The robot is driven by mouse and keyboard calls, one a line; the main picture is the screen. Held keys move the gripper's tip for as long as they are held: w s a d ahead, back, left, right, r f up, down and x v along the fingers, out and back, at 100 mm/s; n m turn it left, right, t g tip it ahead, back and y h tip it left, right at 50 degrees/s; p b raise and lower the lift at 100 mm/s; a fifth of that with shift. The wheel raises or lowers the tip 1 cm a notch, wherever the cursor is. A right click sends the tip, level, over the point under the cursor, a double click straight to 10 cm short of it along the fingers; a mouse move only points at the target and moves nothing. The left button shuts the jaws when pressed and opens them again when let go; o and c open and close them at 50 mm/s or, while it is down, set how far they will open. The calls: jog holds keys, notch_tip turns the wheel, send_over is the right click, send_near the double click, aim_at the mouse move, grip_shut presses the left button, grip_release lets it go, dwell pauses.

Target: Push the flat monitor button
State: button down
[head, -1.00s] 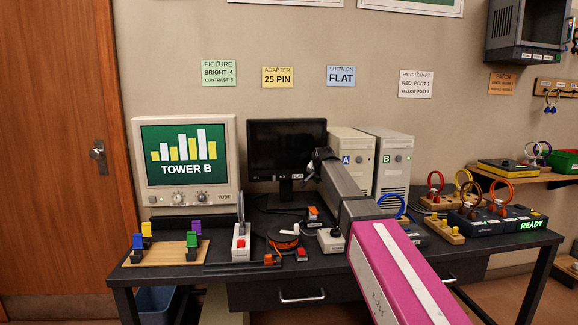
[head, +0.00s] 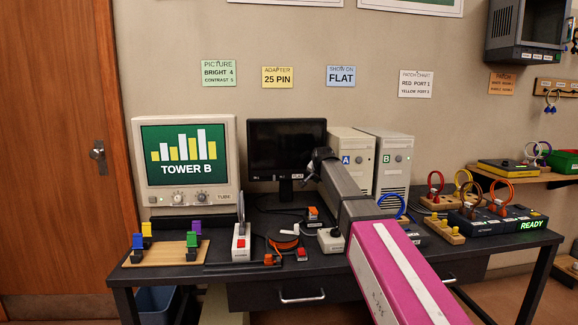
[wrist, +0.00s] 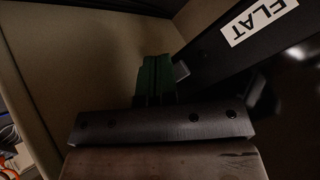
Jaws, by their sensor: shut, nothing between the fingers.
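The flat monitor (head: 287,140) has a dark, blank screen and stands in the middle of the desk. Its white FLAT label (head: 298,176) sits on the lower bezel at the right. My gripper (head: 310,172) is at the monitor's lower right corner, beside the label, and is shut and empty. In the wrist view the label (wrist: 258,20) is large and tilted at the upper right. Dark green fingers (wrist: 155,78) reach close to the bezel. A small grey nub (wrist: 181,70) shows at the bezel's edge; I cannot tell whether it is the button or whether the fingers touch it.
A beige tube monitor (head: 185,160) showing TOWER B stands at the left. Towers A (head: 347,146) and B (head: 393,155) stand right behind my arm. A switch box (head: 241,240), an orange cable coil (head: 283,240) and small adapters lie in front. A blue note (head: 341,76) reads SHOW ON FLAT.

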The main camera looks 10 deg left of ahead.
jog(key=shift+w+a, duration=0.15)
jog(key=shift+w, duration=0.35)
dwell(0.4)
jog(key=shift+s, duration=0.6)
jog(key=shift+s+d, duration=0.1)
jog(key=shift+d, duration=0.1)
jog(key=s, duration=0.2)
jog(key=s+d, duration=0.1)
jog(key=s, duration=0.2)
jog(key=shift+s+d, duration=0.3)
dwell(0.4)
